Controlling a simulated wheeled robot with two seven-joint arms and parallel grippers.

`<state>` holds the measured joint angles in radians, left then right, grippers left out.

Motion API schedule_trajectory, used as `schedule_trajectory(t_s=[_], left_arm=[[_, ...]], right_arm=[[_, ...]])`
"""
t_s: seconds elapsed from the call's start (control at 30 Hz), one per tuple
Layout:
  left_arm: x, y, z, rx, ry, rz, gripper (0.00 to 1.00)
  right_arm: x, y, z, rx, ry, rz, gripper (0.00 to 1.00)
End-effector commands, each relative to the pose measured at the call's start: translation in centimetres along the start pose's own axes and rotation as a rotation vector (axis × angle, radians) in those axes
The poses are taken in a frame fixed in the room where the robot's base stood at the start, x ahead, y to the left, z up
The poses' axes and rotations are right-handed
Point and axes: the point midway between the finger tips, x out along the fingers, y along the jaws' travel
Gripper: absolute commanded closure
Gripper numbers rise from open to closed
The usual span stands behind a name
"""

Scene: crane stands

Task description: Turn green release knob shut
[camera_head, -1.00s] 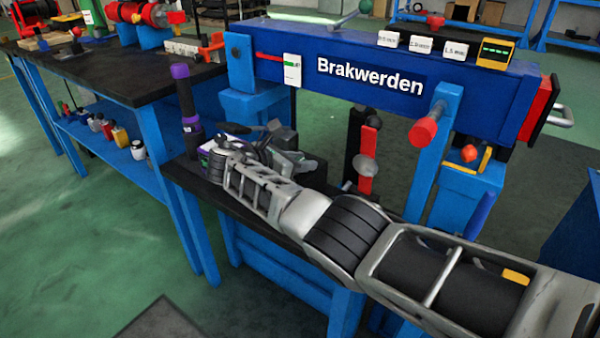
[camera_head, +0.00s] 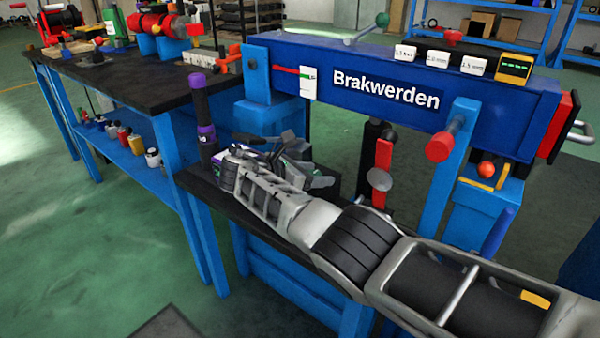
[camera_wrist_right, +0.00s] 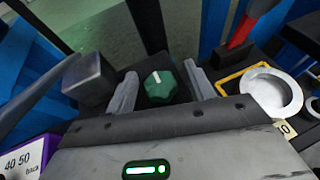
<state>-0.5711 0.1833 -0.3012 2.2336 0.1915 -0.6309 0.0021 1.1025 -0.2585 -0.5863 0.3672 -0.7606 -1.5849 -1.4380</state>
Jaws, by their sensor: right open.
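The green knob (camera_wrist_right: 160,87) with a white mark shows in the right wrist view. Its mark points up and slightly left. My right gripper (camera_wrist_right: 160,72) is open, with one finger on each side of the knob and a visible gap on both sides. In the head view my right gripper (camera_head: 293,160) is low over the narrow black bench, and the knob cannot be made out there. My left gripper is not in view.
A grey metal block (camera_wrist_right: 90,78) stands left of the fingers, and a round metal dish (camera_wrist_right: 272,91) lies to the right. The blue "Brakwerden" beam (camera_head: 400,65) spans behind my right arm. A black post with purple bands (camera_head: 205,120) stands at the bench's left end.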

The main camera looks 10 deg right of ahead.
Motion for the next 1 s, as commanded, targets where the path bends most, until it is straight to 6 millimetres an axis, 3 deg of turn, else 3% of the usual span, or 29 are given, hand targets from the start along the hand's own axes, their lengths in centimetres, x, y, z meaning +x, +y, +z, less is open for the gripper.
schedule_trajectory(t_s=[0.17,0.3,0.53,0.6,0.8,1.0], left_arm=[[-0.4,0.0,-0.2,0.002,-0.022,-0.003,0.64],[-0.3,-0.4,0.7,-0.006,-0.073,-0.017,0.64],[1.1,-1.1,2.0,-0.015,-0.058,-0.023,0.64],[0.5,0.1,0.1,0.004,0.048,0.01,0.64],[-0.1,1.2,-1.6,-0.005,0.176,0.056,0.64],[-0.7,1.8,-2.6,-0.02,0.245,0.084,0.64]], right_arm=[[-2.6,0.1,0.2,-0.001,0.001,0.004,0.47],[-6.0,0.1,0.2,-0.002,0.002,0.005,0.47],[-11.0,0.1,-0.5,0.006,-0.004,0.006,0.47],[-12.1,0.2,-0.7,0.009,-0.005,0.006,0.47],[-14.4,0.2,-0.4,0.008,-0.002,0.007,0.47],[-15.5,0.1,-0.2,0.004,0.0,0.003,0.47]])
